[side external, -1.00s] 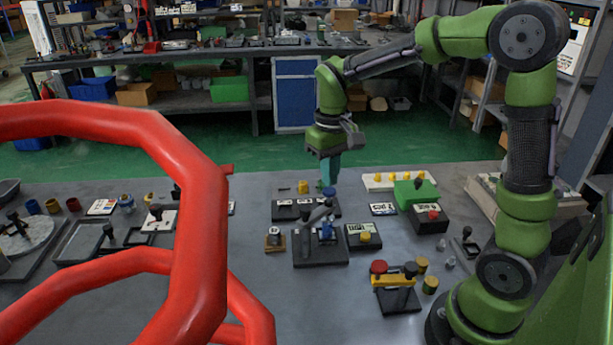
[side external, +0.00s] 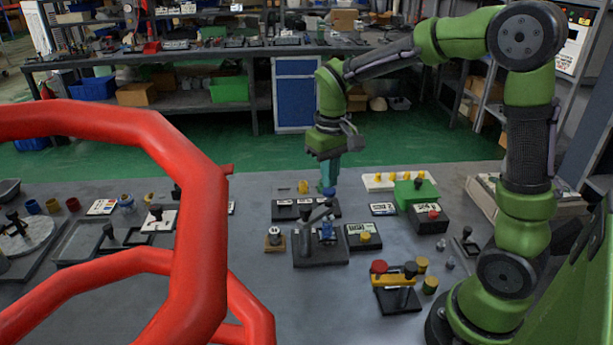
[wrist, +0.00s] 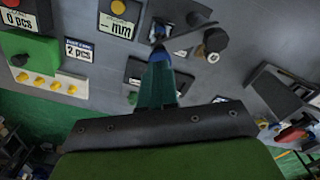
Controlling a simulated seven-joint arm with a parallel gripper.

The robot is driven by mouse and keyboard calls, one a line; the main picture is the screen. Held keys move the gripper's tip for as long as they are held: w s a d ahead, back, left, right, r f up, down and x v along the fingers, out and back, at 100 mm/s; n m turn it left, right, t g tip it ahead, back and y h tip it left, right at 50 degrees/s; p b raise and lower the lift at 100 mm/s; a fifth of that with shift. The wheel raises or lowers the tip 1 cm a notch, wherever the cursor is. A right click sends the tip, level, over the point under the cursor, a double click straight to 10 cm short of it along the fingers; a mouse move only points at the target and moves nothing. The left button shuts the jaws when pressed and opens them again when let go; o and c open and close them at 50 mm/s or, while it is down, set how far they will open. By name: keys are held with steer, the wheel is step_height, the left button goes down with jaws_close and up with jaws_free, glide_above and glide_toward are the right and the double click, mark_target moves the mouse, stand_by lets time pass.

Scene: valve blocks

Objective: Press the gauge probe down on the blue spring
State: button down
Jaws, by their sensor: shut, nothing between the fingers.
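My gripper (side external: 329,188) points down, shut and empty, with teal fingers at or just behind the blue knob. I cannot tell whether they touch.
A display box with a yellow button (side external: 364,237) stands right of the stand, also in the wrist view (wrist: 118,8). A dark labelled rack (side external: 290,211) lies behind. A green box (side external: 415,194) is farther right. Large red tubing (side external: 190,190) blocks the left foreground.

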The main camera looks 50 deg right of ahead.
steer(key=shift+f, duration=1.1)
stand_by(0.6)
steer(key=shift+r, duration=1.3)
steer(key=shift+r, duration=0.1)
steer(key=s+a+r+t+y, duration=0.1)
steer(key=s+a+r+t, duration=0.2)
steer(key=s, duration=0.3)
steer(key=s+a+r+m+t+y, duration=0.1)
steer(key=s+a+r+t, duration=0.3)
steer(key=s, duration=0.3)
